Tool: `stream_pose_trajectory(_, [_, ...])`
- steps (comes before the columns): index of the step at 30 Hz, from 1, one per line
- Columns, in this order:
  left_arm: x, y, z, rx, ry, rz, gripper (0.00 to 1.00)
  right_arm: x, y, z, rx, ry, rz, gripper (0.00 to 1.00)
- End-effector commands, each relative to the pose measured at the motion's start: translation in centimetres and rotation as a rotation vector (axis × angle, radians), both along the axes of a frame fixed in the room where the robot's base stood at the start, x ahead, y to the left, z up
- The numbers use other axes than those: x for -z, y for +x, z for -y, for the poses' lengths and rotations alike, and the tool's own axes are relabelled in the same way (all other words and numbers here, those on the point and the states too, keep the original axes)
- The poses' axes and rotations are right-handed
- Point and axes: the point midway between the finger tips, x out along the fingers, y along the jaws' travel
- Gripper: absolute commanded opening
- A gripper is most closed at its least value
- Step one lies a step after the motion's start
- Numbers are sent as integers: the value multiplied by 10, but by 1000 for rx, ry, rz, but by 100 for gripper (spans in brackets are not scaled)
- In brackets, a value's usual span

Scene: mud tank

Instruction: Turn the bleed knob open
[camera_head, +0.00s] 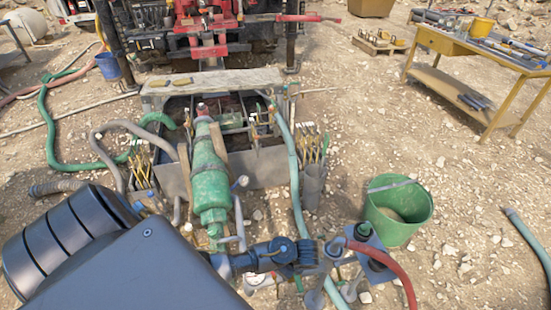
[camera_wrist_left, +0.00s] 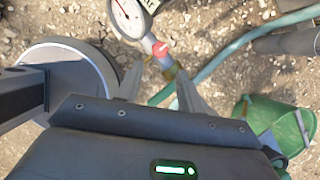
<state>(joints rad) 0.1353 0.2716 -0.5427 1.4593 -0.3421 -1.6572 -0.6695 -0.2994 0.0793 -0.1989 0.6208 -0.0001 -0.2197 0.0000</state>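In the left wrist view, a small red knob (camera_wrist_left: 160,48) sits on a metal fitting beside a round white-faced gauge (camera_wrist_left: 128,18); I take it to be the bleed knob. My left gripper (camera_wrist_left: 159,77) is open, with its two fingers apart. The knob appears between and just beyond the fingertips, and no grip on it shows. I cannot pick out the knob there.
A green pump cylinder (camera_head: 209,175) stands by the grey mud tank (camera_head: 258,166). A green bucket (camera_head: 398,211) stands to the right, and a yellow tool table (camera_head: 450,48) stands farther back. Stony ground lies between.

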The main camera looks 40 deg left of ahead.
Motion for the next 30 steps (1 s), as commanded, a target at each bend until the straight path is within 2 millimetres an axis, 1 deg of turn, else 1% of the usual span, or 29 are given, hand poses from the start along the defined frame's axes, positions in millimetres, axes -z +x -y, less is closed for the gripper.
stream_pose_trajectory(3, [22,-1,-10,-2,4,-3,38,3,-1,-2,0,2,-1,0])
stream_pose_trajectory(9, [56,-2,-24,-3,3,-1,38,8,-2,-2,-1,2,-3,0])
stream_pose_trajectory(12, [70,-2,-29,-3,2,-2,38,10,-2,-2,-1,2,-3,0])
stream_pose_trajectory(15, [78,-2,-33,-4,1,-1,38,11,-2,-2,-1,2,-3,0])
stream_pose_trajectory(19, [84,-2,-35,-4,0,1,38,12,-2,-2,-1,2,-4,0])
stream_pose_trajectory(27, [85,-2,-36,-4,0,2,38,12,-2,-1,-2,0,-3,0])
stream_pose_trajectory(29, [85,-3,-36,-4,0,2,31,12,-2,0,-2,-1,-3,0])
stream_pose_trajectory(30, [85,-3,-36,-4,0,2,26,12,-2,1,-2,-1,-3,0])
